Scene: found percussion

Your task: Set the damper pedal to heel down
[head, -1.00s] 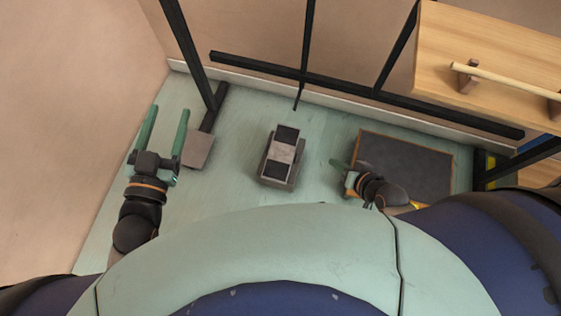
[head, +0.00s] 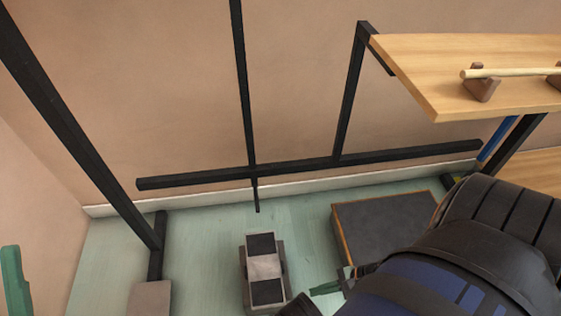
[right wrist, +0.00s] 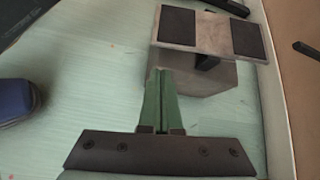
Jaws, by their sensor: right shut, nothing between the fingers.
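The damper pedal (head: 264,267) is a pale metal plate with a black pad at each end, set on a grey block on the floor. In the right wrist view the plate (right wrist: 205,33) lies across the top, above the block (right wrist: 205,78) on a dark pivot. I cannot tell clearly which end is lower. My right gripper (head: 326,288) is shut and empty, low and just right of the pedal. In the right wrist view its green fingertips (right wrist: 159,72) point at the block, below the plate. One finger of my left gripper (head: 15,282) shows at the left edge; the other is out of frame.
A dark-topped platform (head: 385,228) lies right of the pedal. A black frame bar (head: 310,166) runs behind, with a thin rod (head: 257,197) hanging over the floor. A grey plate (head: 149,298) lies left. A wooden shelf (head: 440,60) juts out at upper right.

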